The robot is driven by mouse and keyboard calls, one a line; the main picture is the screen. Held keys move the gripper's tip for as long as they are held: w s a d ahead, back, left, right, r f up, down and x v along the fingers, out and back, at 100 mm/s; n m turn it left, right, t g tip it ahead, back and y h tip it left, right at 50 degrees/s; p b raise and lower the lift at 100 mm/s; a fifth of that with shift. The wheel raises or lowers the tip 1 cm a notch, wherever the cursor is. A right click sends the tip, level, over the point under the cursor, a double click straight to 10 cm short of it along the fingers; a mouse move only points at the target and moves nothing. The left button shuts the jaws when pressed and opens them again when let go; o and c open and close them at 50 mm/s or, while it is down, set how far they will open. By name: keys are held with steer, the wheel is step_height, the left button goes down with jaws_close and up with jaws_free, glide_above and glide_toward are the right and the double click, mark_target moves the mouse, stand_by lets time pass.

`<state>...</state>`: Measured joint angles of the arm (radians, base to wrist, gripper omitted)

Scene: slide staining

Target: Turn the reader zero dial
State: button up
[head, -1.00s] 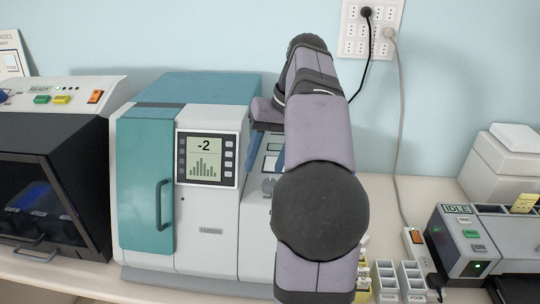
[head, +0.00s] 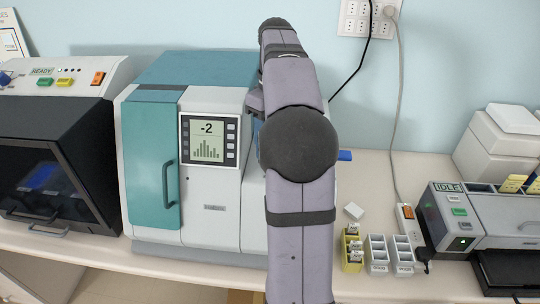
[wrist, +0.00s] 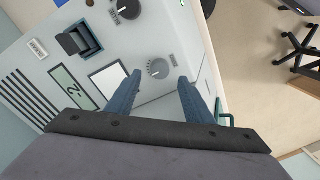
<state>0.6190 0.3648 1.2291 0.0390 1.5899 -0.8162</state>
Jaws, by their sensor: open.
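The reader (head: 222,215) is a white and teal machine in the head view, its screen (head: 207,140) showing -2 above a bar graph. In the wrist view a small readout (wrist: 67,90) also shows -2. A round grey dial (wrist: 158,68) with a pale scale lies between and just beyond the fingertips of my gripper (wrist: 160,77). The gripper is open, with a blue finger on either side of the dial; contact cannot be told. My arm hides the dials in the head view.
A dark holder (wrist: 80,42) and a white panel (wrist: 108,78) are on the same face as the dials. A dark-windowed machine (head: 55,160) stands left of the reader. Small racks (head: 376,252) and a grey IDLE device (head: 465,225) stand to the right.

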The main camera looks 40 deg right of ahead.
steer(key=shift+a+f+p, duration=0.2)
steer(key=shift+f+p, duration=0.15)
steer(key=shift+f, duration=2.05)
steer(key=shift+c, duration=0.5)
steer(key=c, duration=0.9)
